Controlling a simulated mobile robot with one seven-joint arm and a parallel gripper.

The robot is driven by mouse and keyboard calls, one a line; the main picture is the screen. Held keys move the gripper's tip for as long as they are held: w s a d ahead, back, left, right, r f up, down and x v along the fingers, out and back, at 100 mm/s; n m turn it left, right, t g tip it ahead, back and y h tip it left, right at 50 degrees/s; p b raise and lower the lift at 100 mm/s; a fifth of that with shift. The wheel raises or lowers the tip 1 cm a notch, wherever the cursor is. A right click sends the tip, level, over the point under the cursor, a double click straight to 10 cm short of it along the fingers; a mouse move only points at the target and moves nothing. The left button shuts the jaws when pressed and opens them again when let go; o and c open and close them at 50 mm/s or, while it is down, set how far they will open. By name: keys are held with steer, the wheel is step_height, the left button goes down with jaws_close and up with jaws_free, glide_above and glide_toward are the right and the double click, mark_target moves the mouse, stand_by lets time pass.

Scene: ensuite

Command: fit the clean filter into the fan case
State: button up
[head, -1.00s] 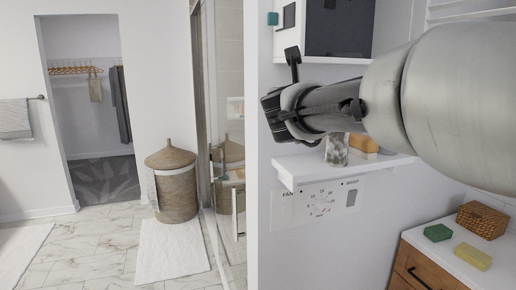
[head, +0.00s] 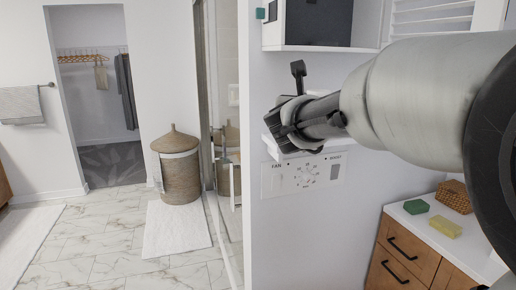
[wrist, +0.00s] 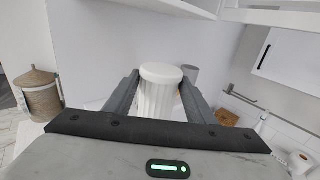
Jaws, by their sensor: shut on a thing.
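The clean filter looks to be the white ribbed cylinder (wrist: 159,92) between my fingers in the wrist view, with its round top facing up. My gripper (head: 288,124) is shut on it. In the head view the gripper and arm hide the filter. The gripper is in front of the wall shelf (head: 290,155), covering most of it. A dark-fronted box (head: 318,22) sits in a white wall unit above; I cannot tell whether it is the fan case. A panel marked FAN (head: 307,175) is on the wall below the shelf. A grey cylinder (wrist: 190,72) shows behind the filter.
A wooden counter (head: 405,257) at the lower right holds a green sponge (head: 416,206), a yellow sponge (head: 445,226) and a woven basket (head: 455,195). A wicker hamper (head: 180,172) stands at the left by a white mat (head: 176,228). The tiled floor between is clear.

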steer(key=w+d+f+y+p, duration=0.1)
steer(key=d+f, duration=0.2)
steer(key=f, duration=1.2)
steer(key=w+d+f+p, duration=0.1)
steer(key=w+d+f, duration=0.15)
steer(key=f, duration=1.25)
steer(key=s+a+f+n+t+y+p, duration=0.1)
steer(key=s+a+f+n+y+p, duration=0.2)
steer(key=s+f, duration=0.55)
steer(key=s+a+y, duration=0.1)
steer(key=s, duration=0.1)
steer(key=s+a+n+y, duration=0.1)
steer(key=s+a, duration=0.1)
steer(key=shift+y+b, duration=0.35)
steer(key=shift+y, duration=0.05)
